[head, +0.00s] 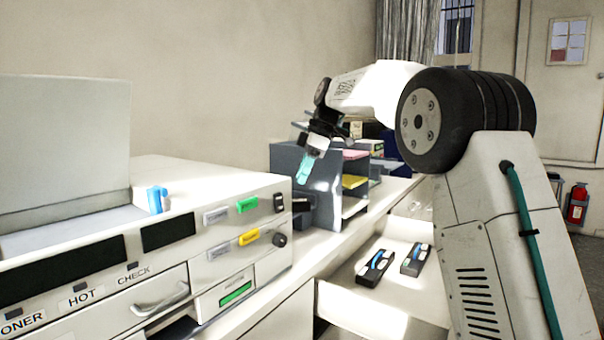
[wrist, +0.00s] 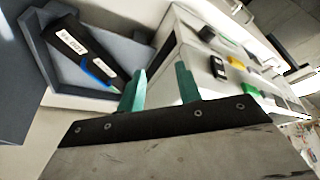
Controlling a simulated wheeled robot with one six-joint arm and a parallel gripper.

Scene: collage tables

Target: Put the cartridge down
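A black cartridge (wrist: 82,50) with white labels and a blue stripe lies in a grey tray (wrist: 140,53) in the wrist view, left of my fingers. My gripper (wrist: 160,72) has two teal fingers standing apart, with nothing seen between them. The cartridge is outside the fingers, and no contact shows. In the head view my gripper (head: 305,168) points down in front of the grey organizer (head: 318,200); the cartridge in the tray cannot be made out clearly there. Two more black cartridges with blue stripes, one (head: 375,267) and another (head: 415,259), lie in the open drawer.
A white machine (head: 235,203) with coloured buttons and a handle fills the left; a small blue item (head: 156,198) sits on its top. The open white drawer (head: 345,300) sticks out below the counter. Shelves with coloured paper (head: 355,182) stand behind my gripper.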

